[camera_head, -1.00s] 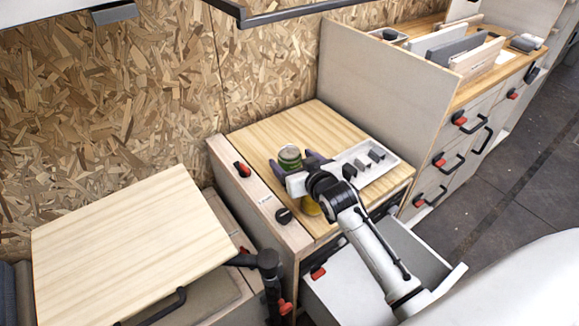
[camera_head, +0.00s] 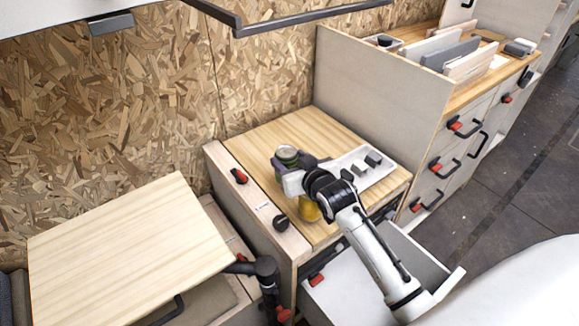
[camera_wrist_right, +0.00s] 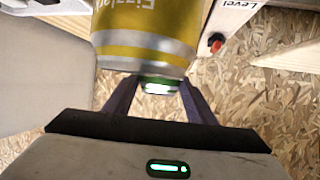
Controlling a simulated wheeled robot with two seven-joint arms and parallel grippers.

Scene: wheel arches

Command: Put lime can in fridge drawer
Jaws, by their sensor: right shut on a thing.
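The green lime can (camera_head: 287,154) stands upright on the wooden counter top, between the fingers of my right gripper (camera_head: 288,161). The right gripper is shut on it. In the right wrist view the lime can (camera_wrist_right: 158,86) shows only in part between the dark fingers, behind a yellow can. The yellow can (camera_wrist_right: 145,40) fills the top of that view; in the head view the yellow can (camera_head: 308,209) sits beside my right wrist, partly covered by it. The white drawer (camera_head: 340,299) below the counter is pulled open, with my right arm over it. My left gripper is not in view.
A tall grey panel (camera_head: 385,100) borders the counter on the right. A wooden table board (camera_head: 120,250) stands at left. A dark rail (camera_head: 300,18) hangs overhead.

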